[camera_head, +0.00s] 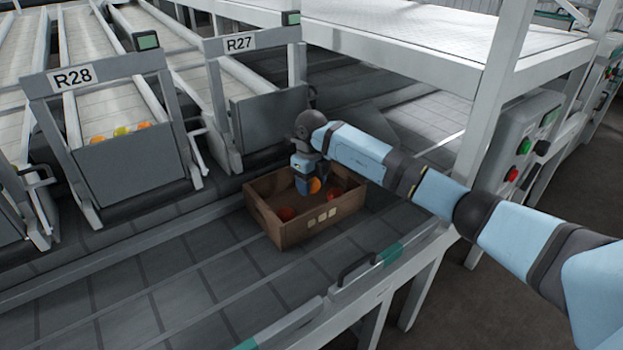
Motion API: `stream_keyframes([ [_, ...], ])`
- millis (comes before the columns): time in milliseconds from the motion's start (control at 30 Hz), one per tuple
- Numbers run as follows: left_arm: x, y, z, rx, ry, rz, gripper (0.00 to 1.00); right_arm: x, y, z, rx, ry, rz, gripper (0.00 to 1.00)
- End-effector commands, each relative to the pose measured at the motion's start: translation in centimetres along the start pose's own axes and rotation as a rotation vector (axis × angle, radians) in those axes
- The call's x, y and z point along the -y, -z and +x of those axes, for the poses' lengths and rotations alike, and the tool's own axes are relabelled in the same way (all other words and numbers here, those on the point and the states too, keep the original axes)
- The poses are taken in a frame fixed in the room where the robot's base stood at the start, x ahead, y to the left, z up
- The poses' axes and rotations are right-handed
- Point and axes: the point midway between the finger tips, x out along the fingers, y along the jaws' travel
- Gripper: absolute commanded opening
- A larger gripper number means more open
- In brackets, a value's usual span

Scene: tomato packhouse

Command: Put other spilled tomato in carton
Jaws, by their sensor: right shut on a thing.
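A brown carton (290,235) stands on the grey conveyor below the chute marked R27. A red tomato (287,213) lies in its left part and another red tomato (334,192) in its right part. My right gripper (308,190) reaches down over the carton from the right, its fingers within the carton's outline. It is shut on an orange tomato (315,185), which shows at the right side of the fingers. How far the held tomato is above the carton's floor is hard to tell. My left gripper is not in view.
Chute R28 (130,165) holds several orange and yellow tomatoes behind its grey flap. Chute R27 (268,120) stands close behind the carton. A white post (497,90) and a control box (520,150) with buttons are at right. The conveyor (170,290) left of the carton is clear.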

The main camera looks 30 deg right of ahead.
Motion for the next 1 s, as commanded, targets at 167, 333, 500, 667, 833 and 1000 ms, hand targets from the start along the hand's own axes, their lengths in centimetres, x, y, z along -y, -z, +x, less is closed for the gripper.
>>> stream_keyframes([
  [167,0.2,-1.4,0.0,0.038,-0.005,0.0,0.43,0.0,0.0,2.4,0.0,-0.001,0.0,0.42],
  [333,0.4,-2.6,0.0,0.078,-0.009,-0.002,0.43,0.0,0.0,4.4,0.0,0.0,0.0,0.42],
  [500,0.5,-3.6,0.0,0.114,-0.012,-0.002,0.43,0.0,0.0,5.9,0.001,0.0,0.0,0.42],
  [667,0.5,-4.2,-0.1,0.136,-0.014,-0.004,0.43,0.0,0.0,6.6,0.001,0.0,0.0,0.42],
  [833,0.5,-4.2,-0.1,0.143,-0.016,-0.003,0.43,0.0,0.0,6.8,0.001,0.0,0.0,0.42],
  [1000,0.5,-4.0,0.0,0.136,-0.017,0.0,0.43,0.0,0.0,6.8,0.001,0.0,0.0,0.42],
])
